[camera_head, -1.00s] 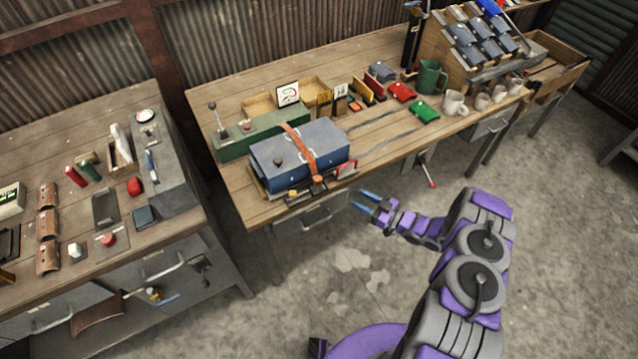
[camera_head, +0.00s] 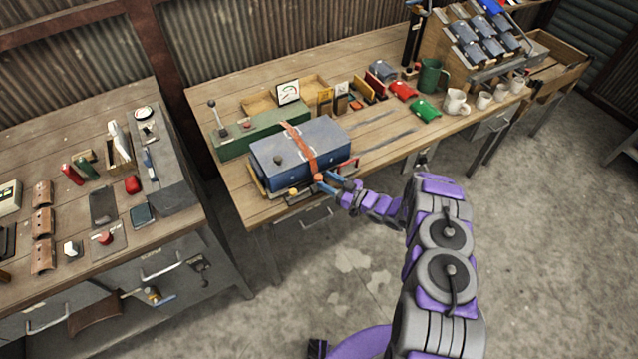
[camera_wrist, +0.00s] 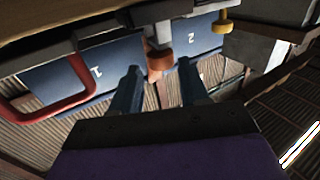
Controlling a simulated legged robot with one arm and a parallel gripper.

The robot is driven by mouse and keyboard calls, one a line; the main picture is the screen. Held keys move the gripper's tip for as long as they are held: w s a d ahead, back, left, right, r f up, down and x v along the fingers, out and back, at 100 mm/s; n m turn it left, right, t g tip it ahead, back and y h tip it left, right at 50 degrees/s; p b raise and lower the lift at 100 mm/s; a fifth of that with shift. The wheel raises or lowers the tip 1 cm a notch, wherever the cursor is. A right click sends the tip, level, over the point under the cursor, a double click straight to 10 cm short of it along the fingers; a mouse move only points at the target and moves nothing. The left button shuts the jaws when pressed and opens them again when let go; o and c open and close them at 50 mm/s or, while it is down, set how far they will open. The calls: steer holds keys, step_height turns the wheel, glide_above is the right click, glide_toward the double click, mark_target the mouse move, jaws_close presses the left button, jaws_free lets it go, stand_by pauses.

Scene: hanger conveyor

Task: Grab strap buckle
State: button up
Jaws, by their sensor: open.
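An orange-brown strap (camera_head: 300,147) runs over a blue box (camera_head: 270,160) on the middle bench. Its lower front end, with an orange-red piece (camera_head: 318,177) that seems to be the buckle, is at the box's front edge. My gripper (camera_head: 333,181) is at that end, coming from the right. In the wrist view, my gripper (camera_wrist: 160,78) is open, with one blue finger on each side. The orange-red piece (camera_wrist: 160,60) shows between and just beyond the fingertips. I cannot tell whether a finger touches it.
A red handle (camera_wrist: 40,105) is left of the fingers in the wrist view, and a yellow knob (camera_wrist: 222,25) is at the right. A green case (camera_head: 262,130) stands behind the box. Mugs (camera_head: 456,102) stand farther right. Open floor lies before the bench.

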mark_target(318, 176)
steer(key=x, duration=0.4)
steer(key=shift+a+f+b, duration=0.15)
steer(key=shift+a+b, duration=0.15)
steer(key=shift+a, duration=0.05)
steer(key=shift+d, duration=0.1)
steer(key=shift+c, duration=0.2)
steer(key=shift+d, duration=0.1)
steer(key=shift+c, duration=0.7)
steer(key=c, duration=0.6)
